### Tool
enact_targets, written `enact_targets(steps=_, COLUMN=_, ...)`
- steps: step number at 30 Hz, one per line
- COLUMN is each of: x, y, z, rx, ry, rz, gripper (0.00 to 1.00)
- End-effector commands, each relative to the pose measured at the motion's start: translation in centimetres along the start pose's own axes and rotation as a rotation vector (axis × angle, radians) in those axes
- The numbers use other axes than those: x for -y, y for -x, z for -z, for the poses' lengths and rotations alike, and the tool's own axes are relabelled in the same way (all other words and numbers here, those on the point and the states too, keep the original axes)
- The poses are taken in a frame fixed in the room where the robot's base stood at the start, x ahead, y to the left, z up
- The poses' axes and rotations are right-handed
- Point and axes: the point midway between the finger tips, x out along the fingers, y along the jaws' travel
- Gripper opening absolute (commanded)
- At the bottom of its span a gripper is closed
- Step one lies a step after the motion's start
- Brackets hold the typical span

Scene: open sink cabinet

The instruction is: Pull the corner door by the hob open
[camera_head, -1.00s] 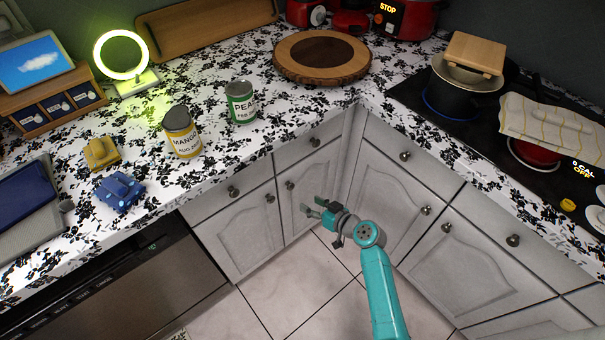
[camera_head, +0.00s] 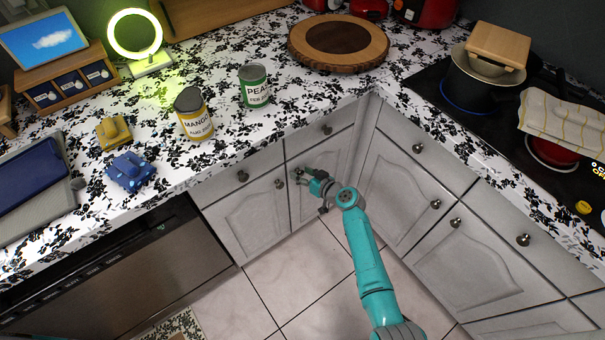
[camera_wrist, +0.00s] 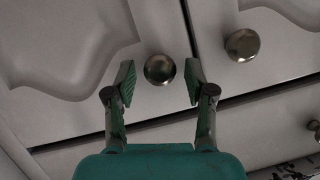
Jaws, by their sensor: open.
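The grey-white door right of the inner corner, on the hob's side (camera_head: 397,197), is closed, with a round metal knob (camera_head: 435,203) near its right edge. My gripper (camera_head: 304,190) is apart from it, at the narrow closed door left of the corner. In the wrist view my gripper (camera_wrist: 160,82) is open, with its fingers either side of that narrow door's round knob (camera_wrist: 160,69). Whether either finger touches the knob I cannot tell. The neighbouring door's knob (camera_wrist: 242,45) lies just outside the fingers, across the seam. My gripper partly hides the narrow door in the head view.
The black hob (camera_head: 440,90) with pots is set in the right worktop. Drawers with knobs sit above the doors. Cans (camera_head: 194,115) and toy vehicles stand on the left worktop, above a dishwasher (camera_head: 120,270). The tiled floor (camera_head: 290,270) before the cabinets is clear.

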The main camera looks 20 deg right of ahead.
Motion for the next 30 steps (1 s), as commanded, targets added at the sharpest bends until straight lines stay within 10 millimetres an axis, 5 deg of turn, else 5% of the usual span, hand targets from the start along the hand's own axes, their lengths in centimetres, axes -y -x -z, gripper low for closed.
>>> enact_targets(steps=9, x=0.0, y=-0.2, z=-0.1, rx=0.001, ry=0.000, rz=0.000, gripper=0.54)
enact_targets(steps=16, x=0.0, y=-0.2, z=-0.1, rx=0.000, ry=0.000, rz=-0.001, gripper=0.00)
enact_targets(steps=30, x=-0.3, y=1.0, z=-0.4, rx=0.015, ry=0.021, rz=0.052, gripper=0.00)
